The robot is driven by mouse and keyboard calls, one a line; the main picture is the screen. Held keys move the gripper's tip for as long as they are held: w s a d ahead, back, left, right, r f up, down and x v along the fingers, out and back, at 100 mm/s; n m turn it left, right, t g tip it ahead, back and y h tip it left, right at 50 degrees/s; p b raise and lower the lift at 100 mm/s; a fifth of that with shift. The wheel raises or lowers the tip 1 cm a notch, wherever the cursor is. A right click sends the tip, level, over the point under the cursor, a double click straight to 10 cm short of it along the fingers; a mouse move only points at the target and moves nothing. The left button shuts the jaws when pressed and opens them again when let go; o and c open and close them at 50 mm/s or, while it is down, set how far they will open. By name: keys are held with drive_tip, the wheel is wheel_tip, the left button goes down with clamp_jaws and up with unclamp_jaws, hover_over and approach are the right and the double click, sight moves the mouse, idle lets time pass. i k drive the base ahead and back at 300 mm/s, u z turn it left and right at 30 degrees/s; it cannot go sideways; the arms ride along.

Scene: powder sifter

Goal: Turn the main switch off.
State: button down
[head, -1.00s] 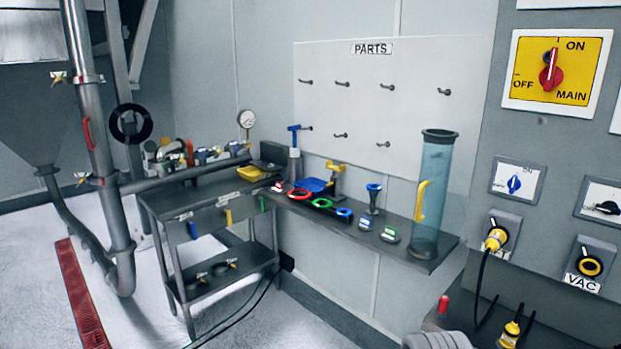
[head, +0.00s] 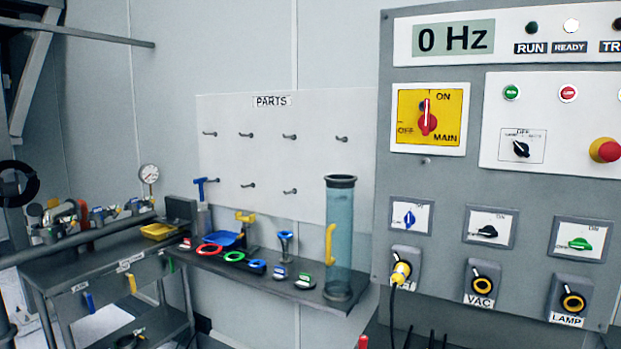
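The main switch (head: 427,118) is a red rotary handle on a yellow plate in a white frame, at the upper left of the grey control panel (head: 388,262). The plate is marked ON at the top right, OFF at the left and MAIN at the lower right. The handle stands upright, its upper end toward the top of the plate near ON. My gripper is not in view.
The panel display (head: 454,37) reads 0 Hz. A red emergency button (head: 605,150) and several small switches sit on the panel. A yellow plug (head: 400,273) with a black cable is below. A shelf with a clear tube (head: 339,235) stands left of the panel.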

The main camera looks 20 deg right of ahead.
sight(428, 122)
drive_tip(key=u, duration=1.45)
drive_tip(key=i, duration=0.75)
drive_tip(key=z, duration=1.3)
